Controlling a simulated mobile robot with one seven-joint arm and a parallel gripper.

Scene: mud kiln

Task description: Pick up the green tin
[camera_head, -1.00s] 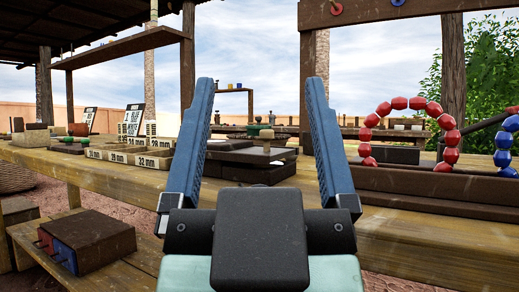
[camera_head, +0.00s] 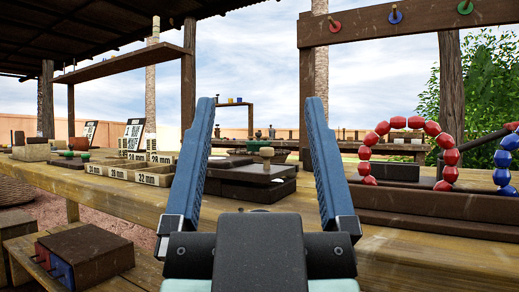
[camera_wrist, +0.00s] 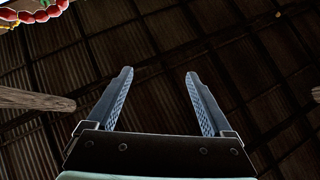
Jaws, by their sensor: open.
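I cannot make out a green tin for certain in either view. A tiny green spot (camera_head: 85,156) shows on the bench at the left, beside the labelled boxes, too small to tell what it is. My gripper (camera_head: 261,100) points away from me in the middle of the head view, its two blue fingers wide apart and nothing between them. In the wrist view my gripper (camera_wrist: 158,72) is also open and empty against the dark roof. The fingers and wrist hide part of the bench.
A wooden bench (camera_head: 420,255) runs across the front. It bears boxes labelled in mm (camera_head: 146,180), dark slabs with a tan knob (camera_head: 266,152), and a red bead arch (camera_head: 433,128) at the right. A dark box (camera_head: 88,252) stands lower left. Posts rise behind.

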